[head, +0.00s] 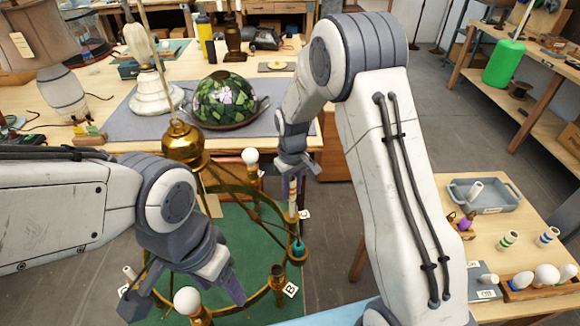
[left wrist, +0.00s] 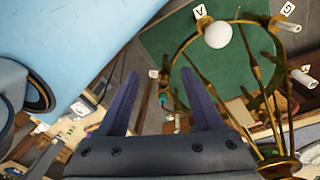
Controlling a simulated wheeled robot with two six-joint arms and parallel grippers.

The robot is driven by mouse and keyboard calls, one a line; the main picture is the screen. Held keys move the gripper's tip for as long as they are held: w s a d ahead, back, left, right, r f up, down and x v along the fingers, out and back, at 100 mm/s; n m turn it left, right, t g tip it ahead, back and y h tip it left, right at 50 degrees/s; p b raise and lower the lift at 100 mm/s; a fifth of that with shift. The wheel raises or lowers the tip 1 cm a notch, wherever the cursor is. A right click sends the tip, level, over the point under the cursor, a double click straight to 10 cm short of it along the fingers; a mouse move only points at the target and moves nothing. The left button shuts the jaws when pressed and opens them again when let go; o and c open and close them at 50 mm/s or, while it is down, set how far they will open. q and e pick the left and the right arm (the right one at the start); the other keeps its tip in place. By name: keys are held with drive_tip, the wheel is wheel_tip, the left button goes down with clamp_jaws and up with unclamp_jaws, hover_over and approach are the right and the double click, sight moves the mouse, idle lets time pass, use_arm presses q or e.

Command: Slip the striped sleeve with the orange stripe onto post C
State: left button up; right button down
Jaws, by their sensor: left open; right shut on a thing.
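My right gripper (head: 292,166) points down at the far right side of the brass ring frame (head: 268,222). I cannot tell whether the sleeve's lower end is around the post. My left gripper (head: 187,287) is open and empty above the near left side of the frame. Its spread fingers show in the left wrist view (left wrist: 160,105).
White bulbs (head: 187,301) (head: 250,156) stand on the ring. Card B (head: 290,290) marks an empty brass cup (head: 278,274). The right table has green-striped (head: 508,240) and blue-striped (head: 548,236) sleeves and a grey tray (head: 490,207). A stained-glass shade (head: 225,100) sits behind.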

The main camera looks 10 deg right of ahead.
sight(292, 217)
drive_tip(key=shift+w+d, duration=0.1)
drive_tip(key=shift+w, duration=0.3)
drive_tip(key=shift+w+f, duration=0.1)
drive_tip(key=shift+d+f+b, duration=0.15)
drive_tip(key=shift+f+b, duration=0.5)
drive_tip(key=shift+b, duration=0.05)
wheel_tip(292, 217, down, 7)
drive_tip(key=b, duration=0.5)
drive_tip(key=shift+r, duration=0.15)
drive_tip(key=shift+f+b, duration=0.5)
drive_tip(key=shift+f, duration=0.2)
drive_tip(key=shift+f, duration=0.15)
